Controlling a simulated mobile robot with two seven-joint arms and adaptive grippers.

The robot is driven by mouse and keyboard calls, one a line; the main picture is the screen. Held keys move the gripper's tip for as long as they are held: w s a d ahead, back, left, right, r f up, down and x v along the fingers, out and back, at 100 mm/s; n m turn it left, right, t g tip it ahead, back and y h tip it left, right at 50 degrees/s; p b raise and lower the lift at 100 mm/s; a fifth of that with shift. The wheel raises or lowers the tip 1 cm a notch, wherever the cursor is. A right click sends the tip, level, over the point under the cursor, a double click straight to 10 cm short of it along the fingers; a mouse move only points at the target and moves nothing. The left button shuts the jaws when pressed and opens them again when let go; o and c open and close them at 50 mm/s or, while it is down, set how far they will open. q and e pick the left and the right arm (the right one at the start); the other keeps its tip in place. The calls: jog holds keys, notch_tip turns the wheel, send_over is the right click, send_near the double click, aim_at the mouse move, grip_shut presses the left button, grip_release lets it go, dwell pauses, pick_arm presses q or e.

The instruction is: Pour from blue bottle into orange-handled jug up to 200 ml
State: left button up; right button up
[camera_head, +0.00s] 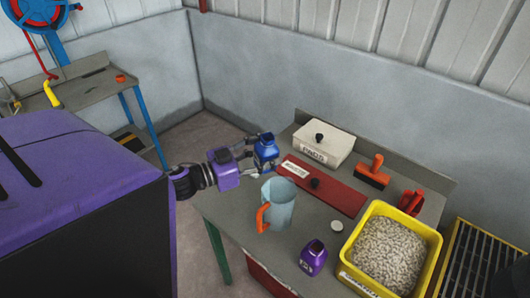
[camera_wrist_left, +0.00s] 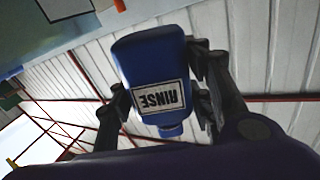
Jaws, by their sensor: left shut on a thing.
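The blue bottle (camera_head: 266,152) is held by my left gripper (camera_head: 258,154) over the table's far left edge in the head view. It looks roughly upright there. In the left wrist view the blue bottle (camera_wrist_left: 152,62) sits between the two fingers of the left gripper (camera_wrist_left: 163,88), with a white "RINSE" label facing the camera. The pale blue translucent jug with an orange handle (camera_head: 280,203) stands upright on the table, nearer and slightly right of the bottle. Its handle points left and toward the near side. Its liquid level cannot be made out. My right gripper is not in view.
A purple bottle (camera_head: 313,258), a white round cap (camera_head: 336,226) and a yellow bin of pellets (camera_head: 352,268) stand right of the jug.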

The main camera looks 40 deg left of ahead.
pick_arm(q)
jog(key=m, duration=0.1)
jog(key=d+m, duration=0.1)
jog(key=m, duration=0.1)
jog(key=shift+s+d+r, duration=0.2)
jog(key=shift+s+r, duration=0.05)
jog(key=shift+s, duration=0.1)
jog(key=shift+a+m, duration=0.1)
jog(key=shift+m, duration=0.6)
jog(key=shift+w+a+f+m, duration=0.1)
jog(key=shift+w+a+m, duration=0.2)
jog(key=shift+m, duration=0.7)
jog(key=shift+w+a+f+m+b, duration=0.15)
jog(key=shift+a+m+b, duration=0.1)
jog(key=shift+m, duration=0.35)
jog(key=shift+s+a+f+m+b, duration=0.1)
jog(key=shift+a+f+m+b, duration=0.1)
jog(key=shift+m, duration=0.4)
jog(key=m, duration=0.1)
jog(key=m+b, duration=0.1)
jog(key=m, duration=0.1)
jog(key=shift+w+f, duration=0.1)
jog(key=shift+f, duration=0.25)
jog(key=shift+r, duration=0.3)
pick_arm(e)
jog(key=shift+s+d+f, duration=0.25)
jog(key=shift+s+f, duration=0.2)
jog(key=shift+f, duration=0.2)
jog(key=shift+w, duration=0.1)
